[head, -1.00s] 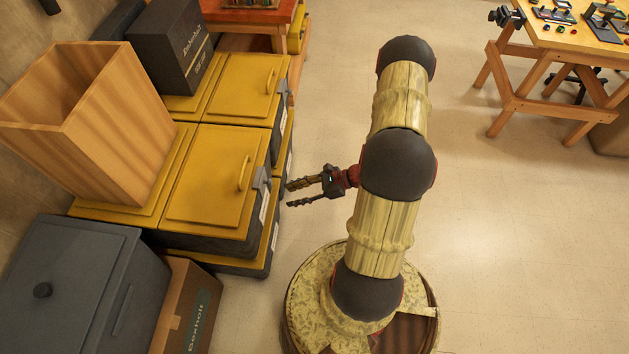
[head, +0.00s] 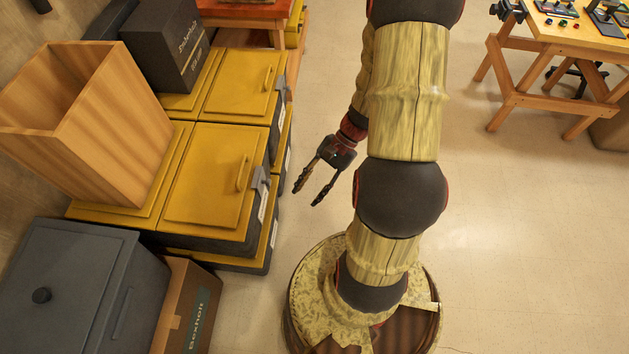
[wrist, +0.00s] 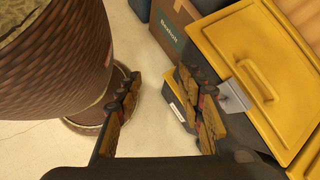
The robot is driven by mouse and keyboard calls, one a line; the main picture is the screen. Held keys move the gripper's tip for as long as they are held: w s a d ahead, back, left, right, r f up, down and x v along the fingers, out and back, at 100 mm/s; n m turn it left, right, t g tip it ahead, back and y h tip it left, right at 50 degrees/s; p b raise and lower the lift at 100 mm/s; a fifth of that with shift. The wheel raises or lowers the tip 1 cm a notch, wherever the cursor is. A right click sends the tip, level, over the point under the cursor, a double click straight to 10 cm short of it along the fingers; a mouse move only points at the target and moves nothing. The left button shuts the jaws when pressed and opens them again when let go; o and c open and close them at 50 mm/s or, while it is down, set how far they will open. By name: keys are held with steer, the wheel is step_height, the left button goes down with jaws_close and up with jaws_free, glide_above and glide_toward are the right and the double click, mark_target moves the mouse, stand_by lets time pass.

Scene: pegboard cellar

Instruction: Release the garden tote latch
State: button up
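Black totes with yellow lids are stacked at the left in the head view. The near top tote (head: 206,180) has a raised lid handle and a grey latch (head: 261,178) on its right edge. The same latch (wrist: 233,97) shows in the wrist view, seemingly lying flat against the tote's edge. My gripper (head: 305,197) is open and empty, apart from the latch, to its right and pointing downward. In the wrist view my fingers (wrist: 158,80) are spread, with the latch beyond the right finger. The tote labels are too small to read, so I cannot tell which is the garden tote.
A second yellow-lidded tote (head: 238,85) with its own latch (head: 280,83) stands behind. A wooden bin (head: 120,140) and a black box (head: 170,50) sit on the totes. A cardboard box (head: 190,310) and a grey cabinet (head: 75,280) stand nearer.

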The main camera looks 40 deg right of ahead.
steer(key=shift+s+d+r+n+g+h, duration=0.1)
steer(key=shift+r+n+g+h, duration=0.1)
steer(key=shift+r+n, duration=0.25)
steer(key=shift+s+d+r+n+g+h, duration=0.1)
steer(key=shift+r+n+h, duration=0.1)
steer(key=shift+r, duration=0.4)
steer(key=shift+s+d+r+n+g+h, duration=0.1)
steer(key=shift+r+n+h, duration=0.1)
steer(key=shift+r+n, duration=0.25)
step_height(320, 180, up, 14)
steer(key=s+f+n+h, duration=0.1)
steer(key=n+h, duration=0.5)
steer(key=n, duration=0.1)
steer(key=a+r+n+t+h, duration=0.1)
steer(key=a+r+n+t, duration=0.5)
steer(key=a+r, duration=0.4)
step_height(320, 180, up, 5)
steer(key=shift+a+f, duration=0.2)
steer(key=shift+a, duration=0.1)
